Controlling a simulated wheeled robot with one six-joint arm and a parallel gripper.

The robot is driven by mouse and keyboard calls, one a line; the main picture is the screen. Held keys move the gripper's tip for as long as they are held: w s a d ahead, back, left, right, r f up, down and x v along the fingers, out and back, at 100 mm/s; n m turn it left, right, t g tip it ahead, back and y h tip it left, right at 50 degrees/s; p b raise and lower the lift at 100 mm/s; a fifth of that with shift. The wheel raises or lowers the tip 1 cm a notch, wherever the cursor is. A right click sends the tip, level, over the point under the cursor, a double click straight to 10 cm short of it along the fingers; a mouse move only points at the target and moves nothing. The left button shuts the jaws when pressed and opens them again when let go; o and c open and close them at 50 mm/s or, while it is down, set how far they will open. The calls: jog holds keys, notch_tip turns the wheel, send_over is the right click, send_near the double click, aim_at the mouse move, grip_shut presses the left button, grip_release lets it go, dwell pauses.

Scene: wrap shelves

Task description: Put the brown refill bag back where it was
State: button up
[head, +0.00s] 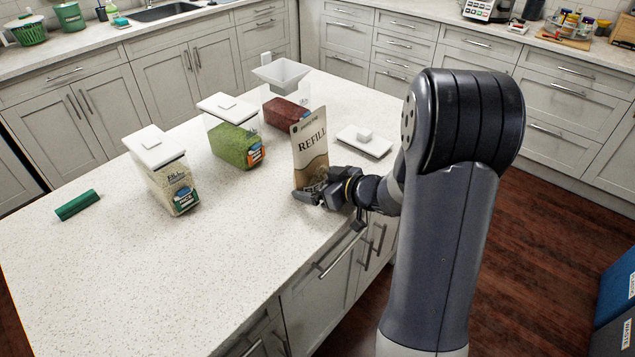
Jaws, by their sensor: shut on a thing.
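The brown refill bag (309,148) stands upright near the right edge of the island counter, with "REFILL" printed on its front. My gripper (312,196) is at the bag's lower part and shut on it. The fingers cover part of the bag's bottom front. The bag's base looks at or very close to the counter top; I cannot tell whether it touches.
A white funnel (281,73) sits on the red one. A loose white lid (364,142) lies right. A green roll (77,205) lies far left. The front counter is clear.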

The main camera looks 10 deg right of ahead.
jog(key=o, duration=0.8)
jog(key=shift+f, duration=0.1)
jog(key=p+v, duration=0.1)
jog(key=v, duration=1.1)
